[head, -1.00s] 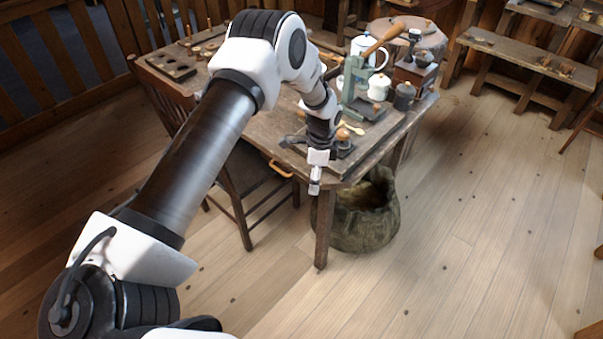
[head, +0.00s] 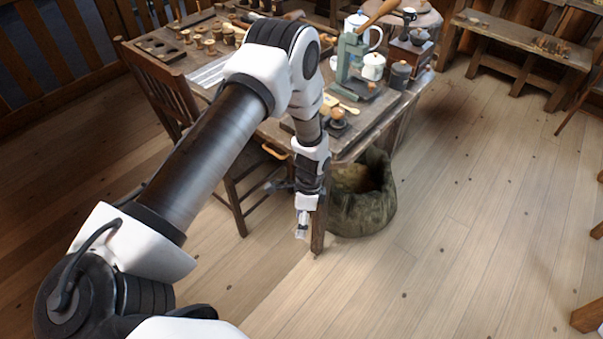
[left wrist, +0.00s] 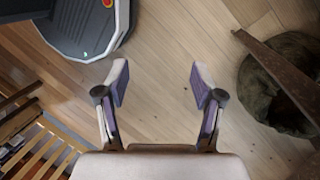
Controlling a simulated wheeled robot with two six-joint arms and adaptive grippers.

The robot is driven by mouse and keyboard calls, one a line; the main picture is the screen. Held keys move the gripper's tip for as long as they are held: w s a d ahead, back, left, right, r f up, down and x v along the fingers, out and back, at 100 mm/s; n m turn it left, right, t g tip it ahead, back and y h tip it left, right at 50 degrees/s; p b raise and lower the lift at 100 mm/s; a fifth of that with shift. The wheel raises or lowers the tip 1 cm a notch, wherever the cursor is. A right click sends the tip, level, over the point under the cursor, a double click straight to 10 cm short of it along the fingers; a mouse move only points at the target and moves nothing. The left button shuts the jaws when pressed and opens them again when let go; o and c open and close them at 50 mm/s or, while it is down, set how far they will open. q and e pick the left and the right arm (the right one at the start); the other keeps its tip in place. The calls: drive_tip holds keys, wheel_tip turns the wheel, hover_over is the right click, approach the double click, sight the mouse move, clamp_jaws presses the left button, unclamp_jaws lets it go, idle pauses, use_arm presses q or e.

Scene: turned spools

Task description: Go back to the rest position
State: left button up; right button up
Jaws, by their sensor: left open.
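My left gripper (head: 276,186) hangs in front of the table's near corner, below the tabletop and beside the chair, above the floor. In the left wrist view its two fingers (left wrist: 160,80) stand wide apart with only bare floor planks between them. It holds nothing. My left arm crosses the head view from lower left and hides part of the table and chair. My right gripper is in neither view.
The wooden table (head: 355,147) carries spools, a green press (head: 350,62) and pots. A wooden chair (head: 165,88) stands at its left. A cloth sack (head: 365,212) sits by the table leg (head: 319,228); it also shows in the left wrist view (left wrist: 257,90).

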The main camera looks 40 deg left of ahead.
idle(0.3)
use_arm(q)
drive_tip(key=s+d+n+t, duration=0.1)
drive_tip(key=s+n, duration=0.4)
drive_tip(key=s, duration=0.5)
drive_tip(key=s+d+f+n+t, duration=0.1)
drive_tip(key=s+d+n, duration=0.3)
drive_tip(key=s, duration=0.6)
drive_tip(key=n+t, duration=0.1)
drive_tip(key=n, duration=0.1)
drive_tip(key=shift+s+d+n, duration=0.15)
drive_tip(key=shift+s+n, duration=0.1)
drive_tip(key=shift+n, duration=0.05)
